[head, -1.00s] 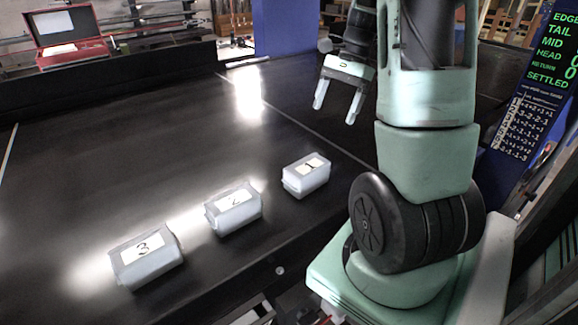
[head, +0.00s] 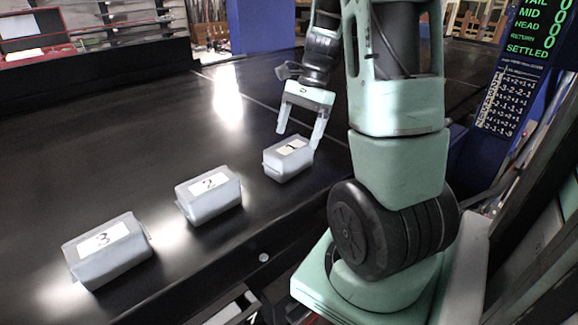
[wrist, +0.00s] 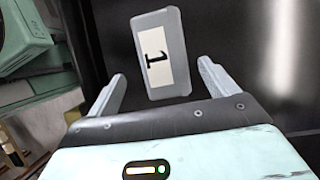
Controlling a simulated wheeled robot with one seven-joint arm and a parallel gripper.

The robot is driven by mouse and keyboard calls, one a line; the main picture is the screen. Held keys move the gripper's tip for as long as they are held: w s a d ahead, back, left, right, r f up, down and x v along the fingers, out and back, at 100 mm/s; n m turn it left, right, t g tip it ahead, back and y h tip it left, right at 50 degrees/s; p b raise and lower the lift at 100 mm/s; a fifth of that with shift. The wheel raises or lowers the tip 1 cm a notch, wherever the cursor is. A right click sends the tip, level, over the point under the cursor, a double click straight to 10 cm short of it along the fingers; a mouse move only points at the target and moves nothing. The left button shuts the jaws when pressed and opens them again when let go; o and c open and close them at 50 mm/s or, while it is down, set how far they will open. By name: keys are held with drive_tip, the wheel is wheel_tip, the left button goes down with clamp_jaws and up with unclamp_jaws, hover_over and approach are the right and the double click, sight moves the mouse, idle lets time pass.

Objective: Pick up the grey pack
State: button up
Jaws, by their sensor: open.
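Three grey packs with white number labels lie in a row on the black conveyor belt (head: 110,150). Pack 1 (head: 277,169) is the farthest, pack 2 (head: 226,200) is in the middle, and pack 3 (head: 127,258) is nearest at lower left. My gripper (head: 300,137) is open and empty above pack 1, with its fingers pointing down. In the wrist view pack 1 (wrist: 178,37) lies ahead of the fingers, its position across the gap between them. The gripper (wrist: 162,82) shows both fingers apart there, not touching the pack as far as I can see.
A dark blue display board (head: 515,80) with green text stands at the right. A red case (head: 35,48) stands beyond the belt at upper left. The belt left of the packs is clear.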

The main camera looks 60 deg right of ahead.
sight(290, 145)
drive_tip(key=shift+w+a+b+x, duration=0.15)
drive_tip(key=shift+w+b+x, duration=0.05)
drive_tip(key=shift+b+x, duration=1.05)
drive_tip(key=shift+w+a+b+x, duration=0.1)
drive_tip(key=shift+w+b+x, duration=0.05)
drive_tip(key=shift+b+x, duration=1.05)
drive_tip(key=shift+a+f, duration=0.1)
drive_tip(key=shift+f, duration=0.2)
drive_tip(key=c, duration=1.4)
drive_tip(key=shift+o, duration=0.2)
drive_tip(key=shift+r, duration=0.15)
wheel_tip(290, 145, up, 10)
drive_tip(key=p, duration=1)
drive_tip(key=shift+r, duration=0.2)
